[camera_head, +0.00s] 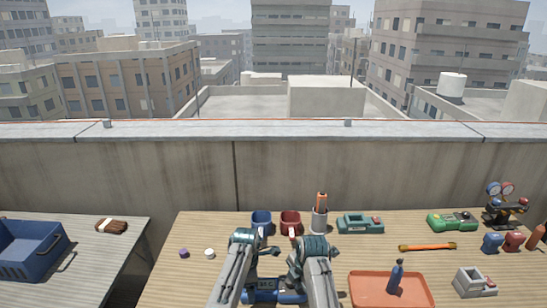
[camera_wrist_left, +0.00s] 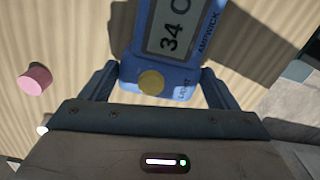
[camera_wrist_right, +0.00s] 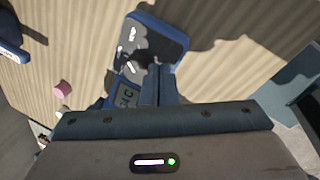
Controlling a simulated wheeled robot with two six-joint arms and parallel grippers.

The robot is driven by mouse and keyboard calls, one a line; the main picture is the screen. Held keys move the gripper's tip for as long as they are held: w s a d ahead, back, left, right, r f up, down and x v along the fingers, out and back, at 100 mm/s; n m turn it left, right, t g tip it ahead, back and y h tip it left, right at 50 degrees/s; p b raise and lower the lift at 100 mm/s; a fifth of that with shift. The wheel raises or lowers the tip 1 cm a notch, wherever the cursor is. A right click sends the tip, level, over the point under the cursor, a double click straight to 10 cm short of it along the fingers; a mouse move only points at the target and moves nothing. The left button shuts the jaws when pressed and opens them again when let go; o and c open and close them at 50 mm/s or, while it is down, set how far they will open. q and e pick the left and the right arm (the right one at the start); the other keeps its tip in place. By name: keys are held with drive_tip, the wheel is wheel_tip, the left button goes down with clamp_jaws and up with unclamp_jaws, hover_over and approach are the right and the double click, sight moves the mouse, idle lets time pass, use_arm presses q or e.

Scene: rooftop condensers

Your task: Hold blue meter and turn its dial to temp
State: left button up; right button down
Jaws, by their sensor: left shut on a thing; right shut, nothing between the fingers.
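The blue meter (camera_head: 272,292) is low in the middle of the head view, between my two arms and partly covered by them. My left gripper (camera_wrist_left: 158,73) is shut on the meter, one finger on each side. My right gripper (camera_wrist_right: 160,70) is shut and empty, its fingertips over the blue meter (camera_wrist_right: 150,42) in the right wrist view. I cannot tell whether they touch it. The dial's setting cannot be read.
The table left of my left arm is mostly clear.

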drive_tip(key=shift+f, duration=0.3)
drive_tip(key=shift+w+a, duration=0.15)
drive_tip(key=shift+w, duration=0.1)
idle(0.5)
drive_tip(key=shift+s+a, duration=0.2)
drive_tip(key=shift+a, duration=0.05)
idle(0.4)
drive_tip(key=shift+s+d, duration=0.15)
drive_tip(key=shift+s, duration=0.2)
drive_tip(key=w+v, duration=0.1)
drive_tip(key=v, duration=0.5)
drive_tip(key=shift+w+a, duration=0.15)
drive_tip(key=shift+a, duration=0.3)
drive_tip(key=shift+r, duration=0.15)
